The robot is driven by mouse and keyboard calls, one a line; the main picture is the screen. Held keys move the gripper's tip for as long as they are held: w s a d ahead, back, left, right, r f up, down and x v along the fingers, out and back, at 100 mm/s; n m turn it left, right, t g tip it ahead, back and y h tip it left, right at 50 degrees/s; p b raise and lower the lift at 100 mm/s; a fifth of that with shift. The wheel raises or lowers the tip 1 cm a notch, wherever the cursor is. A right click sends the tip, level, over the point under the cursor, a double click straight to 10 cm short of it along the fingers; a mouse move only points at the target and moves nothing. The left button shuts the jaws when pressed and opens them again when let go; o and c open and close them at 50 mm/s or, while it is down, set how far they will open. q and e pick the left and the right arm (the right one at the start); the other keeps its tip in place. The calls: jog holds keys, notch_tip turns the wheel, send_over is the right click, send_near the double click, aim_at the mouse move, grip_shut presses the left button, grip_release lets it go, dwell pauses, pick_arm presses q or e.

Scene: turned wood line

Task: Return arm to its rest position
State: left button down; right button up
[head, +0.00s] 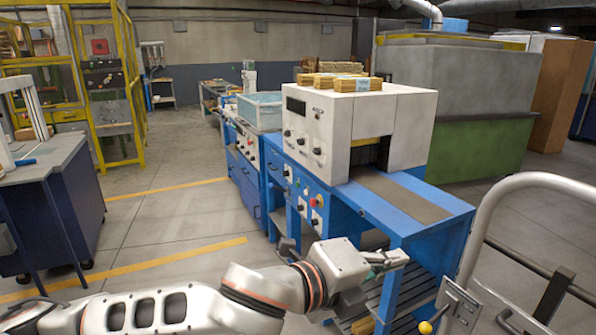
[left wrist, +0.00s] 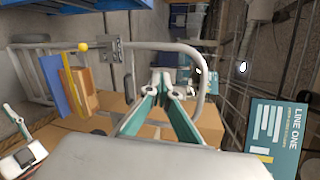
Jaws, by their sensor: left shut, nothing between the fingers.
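My left arm comes in from the lower left in the head view. Its gripper (head: 388,261) is in front of the blue machine's lower frame, near the cart rail on the right. In the left wrist view the two teal-sided fingers (left wrist: 165,90) meet at their tips, and nothing is between them. My right gripper does not show in the head view.
A blue machine (head: 450,207) with a white housing (head: 408,125) stands in the middle. A metal rail (head: 483,215) rises at right. Cardboard boxes (left wrist: 205,118) show in the left wrist view. Open floor (head: 180,215) lies left, beside a dark workbench (head: 75,205).

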pick_arm(q)
jog(key=w+a+f+n+t+y, duration=0.2)
jog(key=a+f+n+t, duration=0.1)
jog(key=a+f+n, duration=0.8)
jog(key=w+a+f+n+t+y, duration=0.2)
jog(key=a+f+n, duration=0.5)
jog(key=f+n, duration=0.45)
jog(key=s+a+f+n+g+y, duration=0.1)
jog(key=s+a+f+n+y, duration=0.2)
jog(key=s+a+f, duration=0.6)
jog(key=s+a+f+n+y, duration=0.3)
jog(key=s+a+f, duration=0.6)
jog(key=f, duration=0.6)
jog(key=shift+a+f+g+y, duration=0.2)
jog(key=shift+a+g+y, duration=0.2)
jog(key=shift+a, duration=0.85)
